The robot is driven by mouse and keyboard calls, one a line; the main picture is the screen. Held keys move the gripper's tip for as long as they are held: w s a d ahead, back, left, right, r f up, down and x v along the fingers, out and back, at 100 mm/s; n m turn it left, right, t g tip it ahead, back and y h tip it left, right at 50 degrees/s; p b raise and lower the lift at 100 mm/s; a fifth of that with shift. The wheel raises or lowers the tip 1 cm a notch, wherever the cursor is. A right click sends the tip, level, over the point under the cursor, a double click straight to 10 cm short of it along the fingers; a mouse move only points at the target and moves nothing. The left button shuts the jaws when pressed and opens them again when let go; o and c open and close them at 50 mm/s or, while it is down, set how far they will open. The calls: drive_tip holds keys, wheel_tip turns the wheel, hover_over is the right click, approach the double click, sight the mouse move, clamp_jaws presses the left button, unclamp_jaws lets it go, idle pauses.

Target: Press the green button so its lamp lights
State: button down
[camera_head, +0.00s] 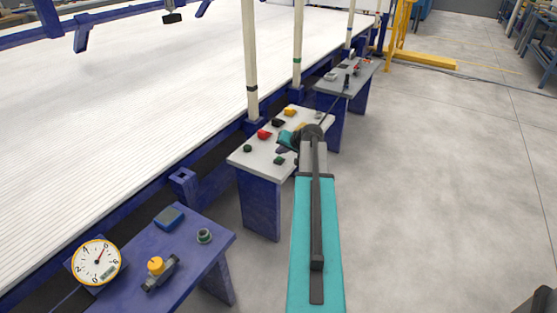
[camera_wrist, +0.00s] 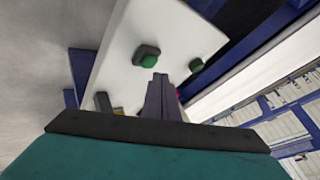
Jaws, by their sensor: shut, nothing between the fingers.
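A green button (camera_wrist: 148,60) in a dark housing sits on the white panel in the wrist view, just beyond my gripper's fingertips (camera_wrist: 160,77). A second, darker green button (camera_wrist: 196,64) is to its right. In the head view, two green buttons show on the white panel, one at the near left (camera_head: 247,148) and one at the near right (camera_head: 280,160). My gripper is shut and empty, over the panel. Whether it touches a button cannot be told. I cannot make out a lit lamp on either green button.
The white panel (camera_head: 260,166) also bears a red button (camera_head: 264,134), a black one (camera_head: 278,123) and a yellow one (camera_head: 290,112). A blue bench (camera_head: 190,262) with a gauge (camera_head: 96,262) is nearer. Upright posts (camera_head: 251,60) stand behind the panel.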

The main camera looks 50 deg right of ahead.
drive_tip(key=shift+f+b, duration=0.35)
drive_tip(key=shift+f, duration=0.5)
idle(1.1)
drive_tip(key=shift+r, duration=0.15)
drive_tip(key=shift+r+p, duration=0.65)
drive_tip(key=shift+r, duration=0.15)
drive_tip(key=shift+r, duration=0.15)
wheel_tip(320, 180, up, 6)
drive_tip(key=p, duration=0.3)
drive_tip(key=shift+p, duration=0.35)
drive_tip(key=shift+s+f, duration=0.1)
drive_tip(key=shift+f, duration=0.1)
idle(0.5)
